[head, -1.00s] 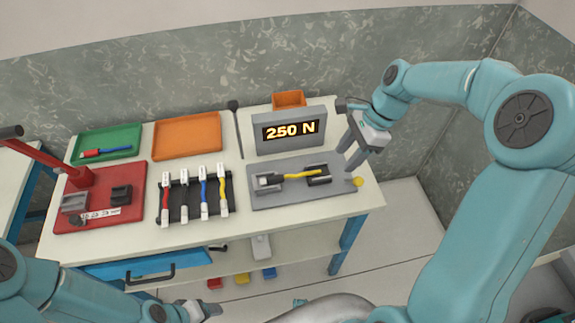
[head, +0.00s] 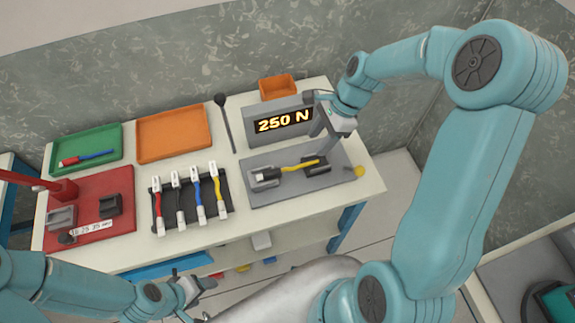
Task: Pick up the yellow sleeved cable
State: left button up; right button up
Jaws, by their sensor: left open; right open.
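A yellow sleeved cable (head: 300,166) lies across two dark holders on the grey test plate (head: 290,190), with a dark and white end at its left. Another cable with a yellow sleeve (head: 216,189) is the rightmost in the black rack (head: 186,211). My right gripper (head: 328,140) is open and empty above the plate's back right part, just behind the right holder and apart from the cable. My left gripper (head: 200,297) is open and empty low in front of the table, far from both cables.
A red fixture (head: 105,235) is at the left. Green (head: 85,143) and orange (head: 173,132) trays lie at the back; the green one holds a red and blue cable.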

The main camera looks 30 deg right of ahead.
aim_at(302, 164)
jog(key=x, duration=0.3)
jog(key=shift+w+a+f, duration=0.2)
jog(key=shift+w+a, duration=0.05)
jog(key=shift+w, duration=0.05)
jog(key=shift+s+a+f, duration=0.1)
jog(key=shift+s+f, duration=0.25)
jog(key=shift+s, duration=0.15)
jog(key=x, duration=0.1)
jog(key=p+x, duration=0.1)
jog(key=x, duration=0.2)
jog(key=shift+w+f, duration=0.15)
jog(key=shift+w, duration=0.2)
jog(key=shift+a+f, duration=0.1)
jog(key=shift+f, duration=0.25)
jog(key=shift+s, duration=0.25)
jog(key=shift+w+f, duration=0.15)
jog(key=shift+w, duration=0.15)
grip_shut()
jog(key=shift+s, duration=0.25)
jog(key=shift+w, duration=0.1)
